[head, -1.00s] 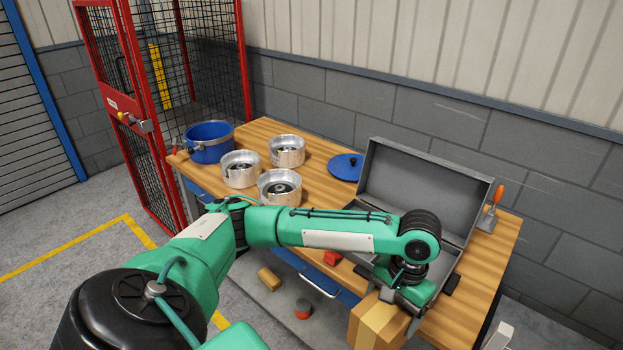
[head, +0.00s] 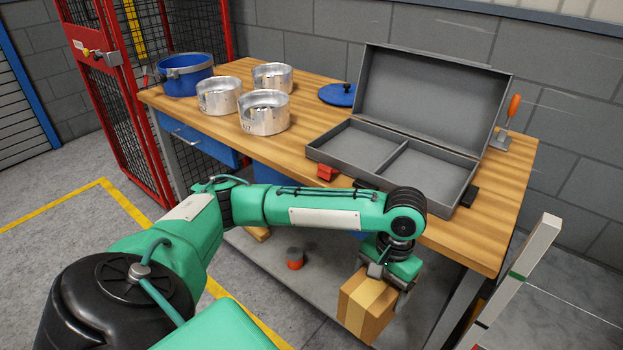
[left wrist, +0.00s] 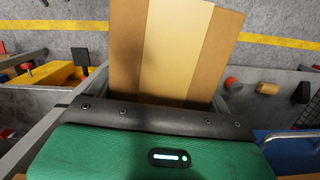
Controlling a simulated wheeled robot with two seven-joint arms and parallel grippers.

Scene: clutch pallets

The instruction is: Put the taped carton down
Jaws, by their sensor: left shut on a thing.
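The taped carton (head: 368,306) is a brown box with a paler tape strip. My left gripper (head: 389,274) is shut on it and holds it by its upper part, in front of the workbench's near edge. In the left wrist view the carton (left wrist: 176,50) fills the top middle, between the fingers of my left gripper. The head view shows open floor and the bench's lower shelf around the carton; I cannot tell its height above them. My right gripper is not in view.
The wooden workbench (head: 300,143) carries an open grey case (head: 385,170), metal clutch drums (head: 264,113), a blue pot (head: 186,77), a blue lid (head: 338,95) and a red block (head: 327,172). A red-and-black item (head: 295,258) sits on the lower shelf. A pale post (head: 520,275) stands at right.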

